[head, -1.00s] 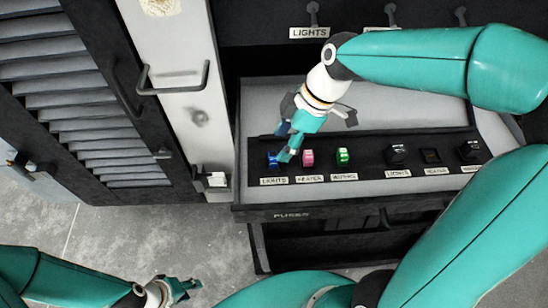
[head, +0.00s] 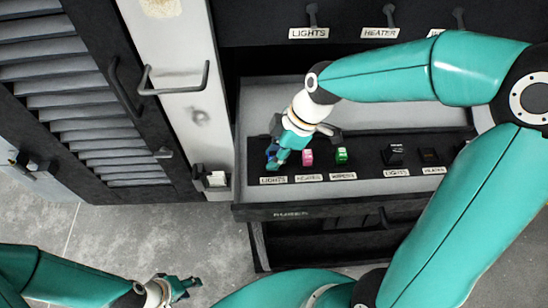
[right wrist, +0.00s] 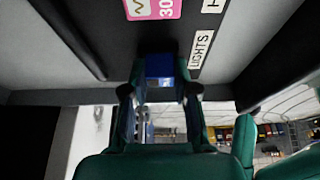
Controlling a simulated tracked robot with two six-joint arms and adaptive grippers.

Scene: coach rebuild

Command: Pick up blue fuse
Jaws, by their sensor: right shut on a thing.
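The blue fuse (right wrist: 160,68) shows in the right wrist view between the fingers of my right gripper (right wrist: 160,92), by the LIGHTS label. My right gripper is shut on it. In the head view my right gripper (head: 275,158) is over the left end of the black fuse strip, and its fingers mostly hide the blue fuse. I cannot tell whether the fuse is still seated in the strip. My left gripper (head: 188,288) is at the lower left, away from the drawer, and its jaws are too small to judge.
A pink fuse (head: 307,158) and a green fuse (head: 341,156) stand to the right in the strip, with black fuses (head: 393,154) further right. The open drawer's front edge (head: 330,208) lies nearest me. A white cabinet door with a handle (head: 178,82) stands to the left.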

